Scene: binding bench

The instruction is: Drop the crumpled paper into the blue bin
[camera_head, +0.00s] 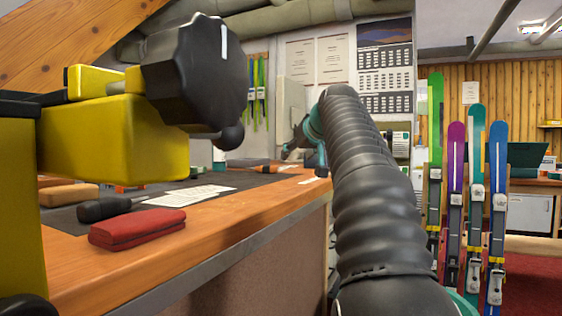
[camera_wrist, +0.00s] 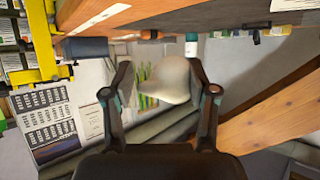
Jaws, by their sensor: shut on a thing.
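In the wrist view, which looks upside down, my gripper (camera_wrist: 160,78) is shut on the crumpled paper (camera_wrist: 164,82), a pale rounded lump between its two dark fingers. It is held clear of the bench. A dull blue-grey box shape (camera_wrist: 86,47) stands at the bench edge in the wrist view. I cannot tell whether it is the blue bin. No clearly blue bin shows in the head view.
A wooden bench (camera_head: 240,212) runs along the left with a red case (camera_head: 137,228), a dark-handled tool (camera_head: 104,209) and paper sheets. A yellow clamp with a black knob (camera_head: 197,75) fills the near left. Several upright skis (camera_head: 476,160) stand at the right.

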